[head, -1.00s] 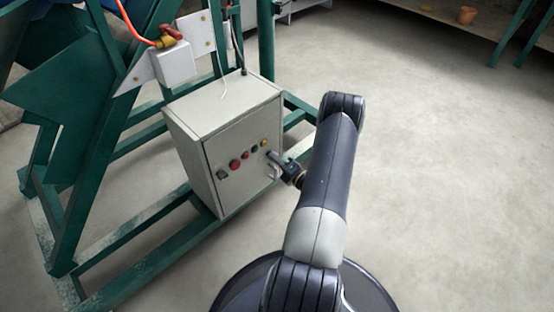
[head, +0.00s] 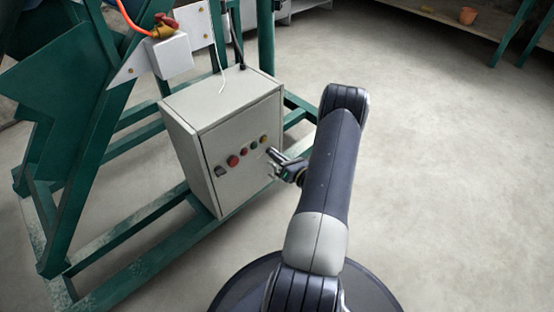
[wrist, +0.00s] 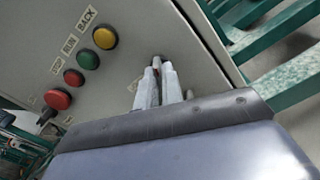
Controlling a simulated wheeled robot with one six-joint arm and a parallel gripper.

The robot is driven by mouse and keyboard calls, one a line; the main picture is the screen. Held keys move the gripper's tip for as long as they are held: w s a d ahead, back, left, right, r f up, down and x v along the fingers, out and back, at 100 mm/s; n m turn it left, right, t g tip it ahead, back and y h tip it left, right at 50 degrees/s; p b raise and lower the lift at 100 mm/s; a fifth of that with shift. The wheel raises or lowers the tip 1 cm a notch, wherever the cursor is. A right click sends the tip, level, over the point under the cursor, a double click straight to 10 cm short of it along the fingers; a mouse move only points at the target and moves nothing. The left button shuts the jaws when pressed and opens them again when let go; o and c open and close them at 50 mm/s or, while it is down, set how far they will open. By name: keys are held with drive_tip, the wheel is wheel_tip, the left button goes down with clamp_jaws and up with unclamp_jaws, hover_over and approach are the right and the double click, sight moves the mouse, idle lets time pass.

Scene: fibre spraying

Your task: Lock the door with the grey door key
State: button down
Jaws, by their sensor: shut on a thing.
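The door (head: 240,160) is the front of a grey control cabinet and looks closed. It also fills the left and middle of the wrist view (wrist: 115,100). My gripper (head: 271,156) is at the door's right side, below the yellow button. In the wrist view my gripper (wrist: 156,74) has its pale fingers close together at a small dark spot on the door. They are shut on the grey door key, which is mostly hidden between them. I cannot tell how deep the key sits in the lock.
Red, green and yellow buttons (wrist: 104,37) and a dark switch (head: 220,171) sit on the door near my gripper. Green frame beams (head: 130,235) run around and below the cabinet. The concrete floor to the right is clear.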

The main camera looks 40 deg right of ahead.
drive_tip(key=n+b, duration=0.2)
drive_tip(key=n, duration=0.2)
drive_tip(key=shift+f+n, duration=0.1)
drive_tip(key=shift+n, duration=0.3)
idle(0.4)
drive_tip(key=c, duration=1.6)
unclamp_jaws()
drive_tip(key=shift+o, duration=0.2)
drive_tip(key=s+p, duration=0.3)
drive_tip(key=s, duration=0.7)
drive_tip(key=shift+s+d, duration=0.4)
